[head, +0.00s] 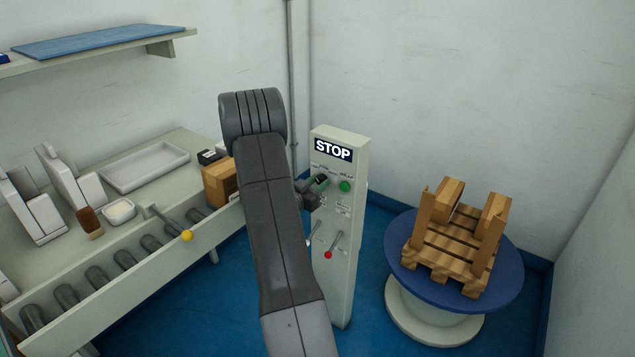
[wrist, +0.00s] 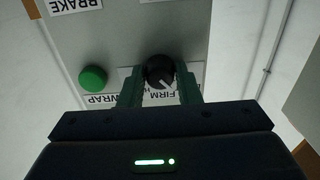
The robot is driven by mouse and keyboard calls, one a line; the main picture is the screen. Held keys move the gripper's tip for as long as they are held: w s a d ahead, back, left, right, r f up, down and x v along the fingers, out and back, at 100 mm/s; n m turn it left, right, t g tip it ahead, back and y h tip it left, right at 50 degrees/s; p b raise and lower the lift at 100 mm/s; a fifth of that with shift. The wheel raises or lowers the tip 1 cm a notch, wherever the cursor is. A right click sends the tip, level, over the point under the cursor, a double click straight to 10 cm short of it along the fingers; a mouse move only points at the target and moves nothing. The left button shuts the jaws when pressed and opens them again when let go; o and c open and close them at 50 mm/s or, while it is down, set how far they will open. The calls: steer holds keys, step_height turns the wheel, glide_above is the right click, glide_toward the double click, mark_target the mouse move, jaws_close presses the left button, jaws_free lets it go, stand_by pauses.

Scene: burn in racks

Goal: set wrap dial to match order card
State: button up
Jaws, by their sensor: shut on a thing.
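The wrap dial is a round black knob (wrist: 158,70) with a white pointer mark, on the pale panel of the control post (head: 341,250). In the wrist view the panel's lettering is upside down, and the pointer slants toward the lower right, near the label reading FIRM (wrist: 158,97). My gripper (wrist: 160,84) has its two green fingers closed on either side of the knob. In the head view my gripper (head: 317,186) is at the upper front of the post, and my arm hides part of it. I cannot make out an order card.
A green button (head: 345,186) sits beside the dial, and two levers, one red-tipped (head: 328,254), are below. A STOP sign (head: 333,150) tops the post. A blue turntable (head: 400,262) with a wooden pallet (head: 450,252) stands right. A roller conveyor (head: 125,262) and bench stand left.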

stand_by(0.4)
steer(key=o, duration=1)
steer(key=v, duration=1.3)
steer(key=shift+s+a, duration=0.25)
steer(key=shift+s, duration=0.1)
steer(key=x, duration=1.4)
steer(key=shift+s+a, duration=0.1)
